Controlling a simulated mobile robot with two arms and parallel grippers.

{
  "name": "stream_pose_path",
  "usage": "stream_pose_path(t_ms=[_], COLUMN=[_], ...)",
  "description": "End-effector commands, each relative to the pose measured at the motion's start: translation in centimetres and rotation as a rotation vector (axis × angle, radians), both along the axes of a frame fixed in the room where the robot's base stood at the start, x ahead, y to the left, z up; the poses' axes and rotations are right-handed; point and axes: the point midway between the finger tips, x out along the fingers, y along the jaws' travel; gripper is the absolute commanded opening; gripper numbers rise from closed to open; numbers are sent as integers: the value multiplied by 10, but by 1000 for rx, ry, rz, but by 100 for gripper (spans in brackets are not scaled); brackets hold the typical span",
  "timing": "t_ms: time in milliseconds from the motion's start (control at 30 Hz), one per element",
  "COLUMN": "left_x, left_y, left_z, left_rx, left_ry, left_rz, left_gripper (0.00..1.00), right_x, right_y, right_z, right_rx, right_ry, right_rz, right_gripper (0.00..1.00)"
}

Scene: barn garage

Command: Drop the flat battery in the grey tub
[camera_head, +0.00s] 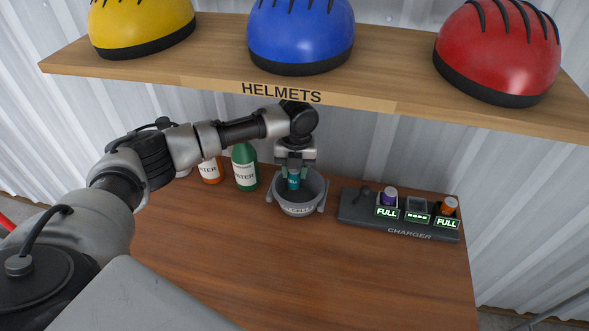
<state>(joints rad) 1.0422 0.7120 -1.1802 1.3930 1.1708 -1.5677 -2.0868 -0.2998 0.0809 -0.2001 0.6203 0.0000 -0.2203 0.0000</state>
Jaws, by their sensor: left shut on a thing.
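My left gripper (294,172) is shut on a teal battery (293,183) and points down at the grey tub (299,209). The battery hangs upright over the tub's opening, its lower end at or inside the rim; I cannot tell whether it touches the bottom. The tub stands on the wooden bench, with a handle on each side. The dark charger (399,226) is to its right, with a purple battery (389,196) and an orange battery (448,206) above green FULL displays. The slot between them looks empty, its display lit without FULL. My right gripper is not in view.
An orange bottle (210,172) and a green bottle (244,168) stand left of the tub. A shelf (215,72) marked HELMETS hangs above, holding yellow (140,25), blue (300,35) and red (498,48) helmets. The front of the bench (310,270) is clear.

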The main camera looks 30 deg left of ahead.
Motion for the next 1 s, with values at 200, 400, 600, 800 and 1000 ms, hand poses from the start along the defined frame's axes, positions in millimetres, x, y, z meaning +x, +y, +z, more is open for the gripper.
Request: stream_pose_path(t_ms=[200,400,600,800,1000], left_x=[0,0,0,0,2], left_y=[0,0,0,0,-1], left_z=[-2,-2,-2,0,27], left_rx=[0,-1,0,-1,0], left_ry=[-1,0,0,0,-5], left_rz=[0,1,1,0,1], left_gripper=[7,51,64,64,64], right_x=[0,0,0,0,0], right_y=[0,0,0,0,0], right_z=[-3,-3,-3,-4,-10], right_rx=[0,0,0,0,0], right_ry=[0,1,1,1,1], right_rz=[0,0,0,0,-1], right_gripper=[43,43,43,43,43])
